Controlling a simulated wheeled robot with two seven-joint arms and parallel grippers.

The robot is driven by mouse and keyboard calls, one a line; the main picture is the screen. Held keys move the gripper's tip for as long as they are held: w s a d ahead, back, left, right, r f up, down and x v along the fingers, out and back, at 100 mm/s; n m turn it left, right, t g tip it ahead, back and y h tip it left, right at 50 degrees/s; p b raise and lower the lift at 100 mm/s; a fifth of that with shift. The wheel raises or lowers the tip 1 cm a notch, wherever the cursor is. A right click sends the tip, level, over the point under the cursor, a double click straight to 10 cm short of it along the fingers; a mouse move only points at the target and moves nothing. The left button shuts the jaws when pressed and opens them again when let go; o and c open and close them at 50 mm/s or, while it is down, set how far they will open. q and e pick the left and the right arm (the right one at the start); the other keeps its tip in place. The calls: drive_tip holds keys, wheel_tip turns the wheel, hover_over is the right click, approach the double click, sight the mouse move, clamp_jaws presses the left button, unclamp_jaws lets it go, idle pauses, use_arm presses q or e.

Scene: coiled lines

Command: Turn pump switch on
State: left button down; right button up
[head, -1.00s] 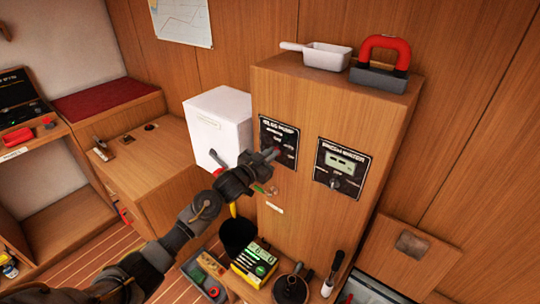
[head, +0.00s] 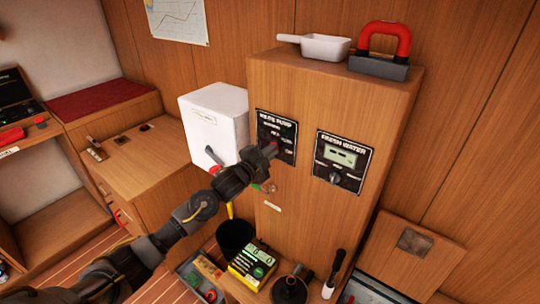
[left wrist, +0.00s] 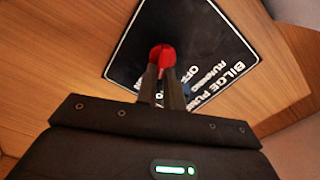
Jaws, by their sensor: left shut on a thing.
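The black bilge pump panel (head: 285,126) is on the front of the tall wooden cabinet, and it also fills the top of the left wrist view (left wrist: 185,30). Its red switch knob (left wrist: 162,52) shows between my fingertips in the left wrist view. My left gripper (left wrist: 162,72) is shut on the knob, with its fingers pointing at the panel. In the head view my left gripper (head: 271,150) covers the panel's lower left part and most of the switch. The switch's exact setting is hidden. My right gripper is not in view.
A fresh water panel (head: 341,162) with a dial is to the right. A white box (head: 215,120) stands close on the left of my wrist. A white scoop (head: 325,47) and a red-handled tool (head: 384,45) sit on the cabinet. A yellow-black box (head: 252,264) is below.

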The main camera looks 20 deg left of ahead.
use_arm(q)
drive_tip(key=m+b, duration=0.1)
drive_tip(key=m, duration=0.1)
drive_tip(key=m+b, duration=0.1)
drive_tip(key=m, duration=0.1)
drive_tip(key=shift+f, duration=0.4)
drive_tip(key=shift+m, duration=0.4)
drive_tip(key=c, duration=1.5)
unclamp_jaws()
drive_tip(key=b+v, duration=0.2)
drive_tip(key=v, duration=0.8)
drive_tip(key=shift+s+b, duration=0.4)
